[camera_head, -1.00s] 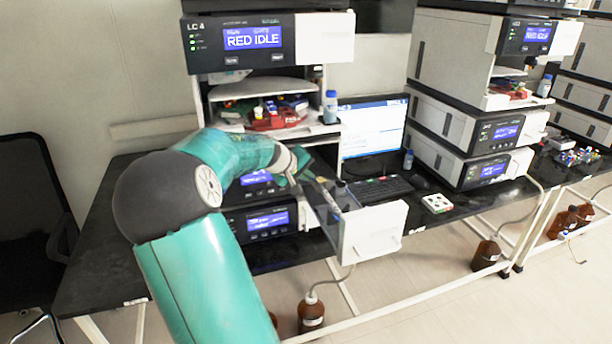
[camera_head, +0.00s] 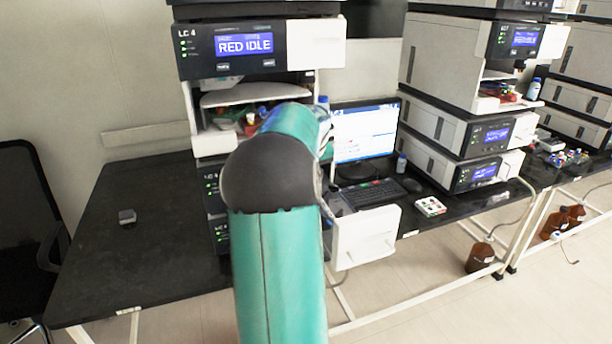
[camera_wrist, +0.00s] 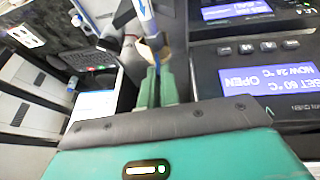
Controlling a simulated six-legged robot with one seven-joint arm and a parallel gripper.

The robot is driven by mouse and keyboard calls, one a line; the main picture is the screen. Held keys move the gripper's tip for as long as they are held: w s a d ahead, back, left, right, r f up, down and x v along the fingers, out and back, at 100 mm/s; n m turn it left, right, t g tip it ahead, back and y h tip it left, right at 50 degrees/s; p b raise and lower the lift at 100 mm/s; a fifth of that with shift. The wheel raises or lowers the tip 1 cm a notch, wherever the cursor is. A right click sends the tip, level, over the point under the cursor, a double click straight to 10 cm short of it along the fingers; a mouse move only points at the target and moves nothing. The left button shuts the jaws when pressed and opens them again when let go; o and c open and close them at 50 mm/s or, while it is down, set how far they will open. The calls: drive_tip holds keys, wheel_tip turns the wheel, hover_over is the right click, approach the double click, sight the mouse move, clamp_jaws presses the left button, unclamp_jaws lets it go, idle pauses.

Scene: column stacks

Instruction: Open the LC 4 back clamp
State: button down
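The LC 4 stack (camera_head: 262,47) stands at the centre left in the head view. Its lower white-fronted door or drawer (camera_head: 366,238) is pulled out to the right of my arm. In the wrist view, my gripper (camera_wrist: 158,88) shows as two green fingers close together. A white and blue stick-like part (camera_wrist: 146,18) with a brownish end lies just beyond the fingertips. I cannot tell whether the fingers touch it or hold it. A display (camera_wrist: 258,85) beside them reads OPEN, upside down. The back clamp cannot be made out. My arm hides my gripper in the head view.
A monitor (camera_head: 365,132) and keyboard (camera_head: 366,193) sit right of the stack. A white tray (camera_head: 431,206) lies near the bench edge, with another instrument stack (camera_head: 455,140) behind.

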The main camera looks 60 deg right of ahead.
drive_tip(key=s+d+t+y, duration=0.1)
drive_tip(key=s+d+m+t+y, duration=0.1)
drive_tip(key=t+y, duration=0.1)
drive_tip(key=shift+f, duration=0.15)
drive_tip(key=t+y, duration=0.1)
drive_tip(key=s+d+t+y, duration=0.1)
drive_tip(key=shift+f+m+t, duration=0.3)
drive_tip(key=shift+f, duration=0.1)
drive_tip(key=shift+s+d+f+t+y, duration=0.1)
drive_tip(key=shift+s+f+t+y, duration=0.1)
drive_tip(key=shift+t+y, duration=0.25)
drive_tip(key=shift+s+d+f+t+y, duration=0.1)
drive_tip(key=shift+f+t+y, duration=0.05)
drive_tip(key=shift+t+y, duration=0.25)
drive_tip(key=shift+m, duration=0.3)
drive_tip(key=c, duration=1.6)
unclamp_jaws()
drive_tip(key=v, duration=1.3)
drive_tip(key=shift+s+d+r, duration=0.1)
drive_tip(key=shift+s+r, duration=0.1)
drive_tip(key=shift+r, duration=0.05)
